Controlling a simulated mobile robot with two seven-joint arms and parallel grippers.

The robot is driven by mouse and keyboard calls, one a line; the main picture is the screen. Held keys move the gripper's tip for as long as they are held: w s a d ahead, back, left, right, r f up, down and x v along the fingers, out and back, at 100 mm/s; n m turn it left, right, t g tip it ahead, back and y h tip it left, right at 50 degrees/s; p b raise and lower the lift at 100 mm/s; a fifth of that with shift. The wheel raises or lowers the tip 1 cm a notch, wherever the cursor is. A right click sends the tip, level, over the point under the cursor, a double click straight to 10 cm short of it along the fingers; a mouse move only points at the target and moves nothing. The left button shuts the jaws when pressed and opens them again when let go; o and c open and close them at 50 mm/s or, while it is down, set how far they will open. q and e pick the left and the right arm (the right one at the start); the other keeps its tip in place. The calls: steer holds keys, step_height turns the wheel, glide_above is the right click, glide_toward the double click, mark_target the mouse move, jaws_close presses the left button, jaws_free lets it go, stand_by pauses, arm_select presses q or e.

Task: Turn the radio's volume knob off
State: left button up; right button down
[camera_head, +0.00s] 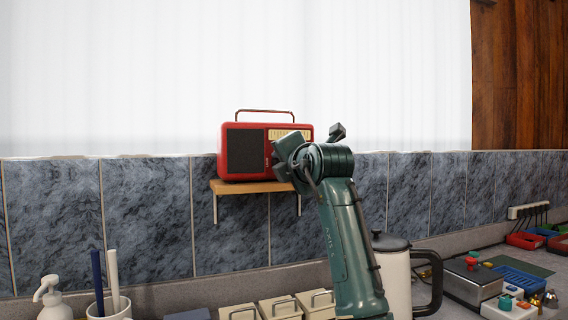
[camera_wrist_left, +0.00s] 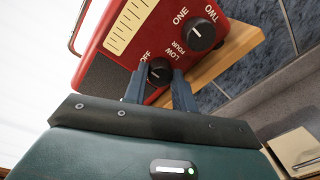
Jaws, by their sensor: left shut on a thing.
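The red radio (camera_head: 245,151), with a dark speaker grille and a carrying handle, stands on a small wooden shelf (camera_head: 232,187). In the left wrist view its red front (camera_wrist_left: 128,47) shows a dial scale and two black knobs. The volume knob (camera_wrist_left: 160,71), by the words OFF and LOW, is between the fingers of my left gripper (camera_wrist_left: 161,82), which is shut on it. The other knob (camera_wrist_left: 202,35), by ONE, TWO and FOUR, is apart from the fingers. In the head view my left arm hides the radio's right front and both knobs. My right gripper is not in view.
Below the shelf, the counter holds a soap dispenser (camera_head: 53,301), a cup (camera_head: 109,310), several lidded boxes (camera_head: 280,307) and a white jug (camera_head: 397,273). Small gear and trays (camera_head: 525,240) lie at the right. The tiled wall (camera_head: 145,218) is close behind.

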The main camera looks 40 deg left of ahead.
arm_select(q)
steer(key=o, duration=1)
steer(key=b+v, duration=0.2)
steer(key=v, duration=1.1)
steer(key=shift+b, duration=0.3)
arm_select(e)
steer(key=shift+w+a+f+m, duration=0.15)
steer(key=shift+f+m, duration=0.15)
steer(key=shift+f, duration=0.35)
arm_select(q)
steer(key=shift+s, duration=0.1)
